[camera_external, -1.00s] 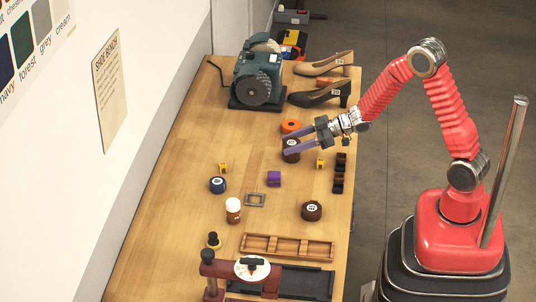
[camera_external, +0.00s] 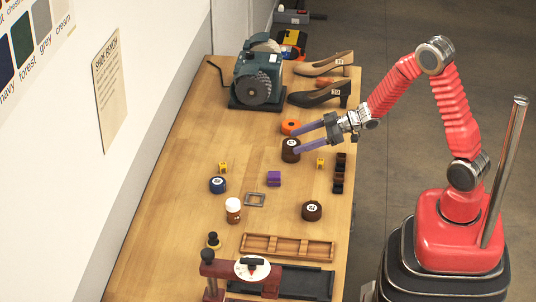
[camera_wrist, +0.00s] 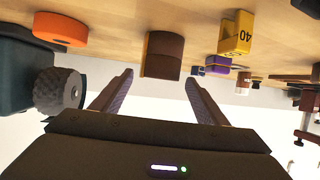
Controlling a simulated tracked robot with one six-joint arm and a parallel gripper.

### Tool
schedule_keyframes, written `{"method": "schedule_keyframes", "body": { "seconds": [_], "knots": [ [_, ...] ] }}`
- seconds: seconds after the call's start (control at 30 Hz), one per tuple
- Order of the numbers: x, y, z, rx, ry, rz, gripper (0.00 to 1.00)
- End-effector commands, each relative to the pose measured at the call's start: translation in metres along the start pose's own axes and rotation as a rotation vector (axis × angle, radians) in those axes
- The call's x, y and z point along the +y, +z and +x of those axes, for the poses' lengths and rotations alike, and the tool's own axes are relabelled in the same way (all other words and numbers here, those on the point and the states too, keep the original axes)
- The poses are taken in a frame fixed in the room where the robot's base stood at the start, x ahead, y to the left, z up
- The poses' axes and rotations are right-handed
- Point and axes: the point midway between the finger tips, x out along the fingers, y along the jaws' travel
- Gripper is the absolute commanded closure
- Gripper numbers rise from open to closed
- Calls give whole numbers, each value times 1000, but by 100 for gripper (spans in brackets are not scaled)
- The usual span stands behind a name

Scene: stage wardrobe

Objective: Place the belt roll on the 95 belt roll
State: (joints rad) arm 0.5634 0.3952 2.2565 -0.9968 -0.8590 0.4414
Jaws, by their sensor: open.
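A dark brown roll (camera_external: 291,144) with a pale label on top stands on the bench near the orange roll. In the wrist view, where the bench is at the top, it shows as two brown rolls (camera_wrist: 162,68) stacked, one upon the other, roughly in line. The number on the label is too small to read. My gripper (camera_external: 296,141) is open and empty, its purple fingers pointing at the stack from the right. In the wrist view the stack appears ahead of the fingertips (camera_wrist: 159,78), between them and apart from both.
An orange roll (camera_external: 290,127) stands just behind the stack. Another brown roll (camera_external: 312,210), a navy roll (camera_external: 217,184), a purple block (camera_external: 274,178) and a yellow block (camera_external: 320,162) are nearer. A dark rack (camera_external: 339,180) stands at the right edge. Shoes (camera_external: 320,94) lie behind.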

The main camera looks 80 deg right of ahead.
Motion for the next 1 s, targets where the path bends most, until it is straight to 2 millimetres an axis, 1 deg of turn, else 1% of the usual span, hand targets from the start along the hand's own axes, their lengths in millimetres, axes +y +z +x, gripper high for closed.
{"method": "schedule_keyframes", "body": {
  "seconds": [0.03, 0.3, 0.5, 0.6, 0.7, 1.0],
  "knots": [
    [1, -1, -9, 1, 3, -1, 33],
    [1, -1, -50, 1, 4, 0, 33],
    [1, 0, -76, 0, 3, 0, 33],
    [0, 0, -83, 0, 1, -1, 33],
    [0, 0, -86, 0, 0, 0, 33],
    [0, 0, -86, 0, 0, 0, 33]
  ]
}}
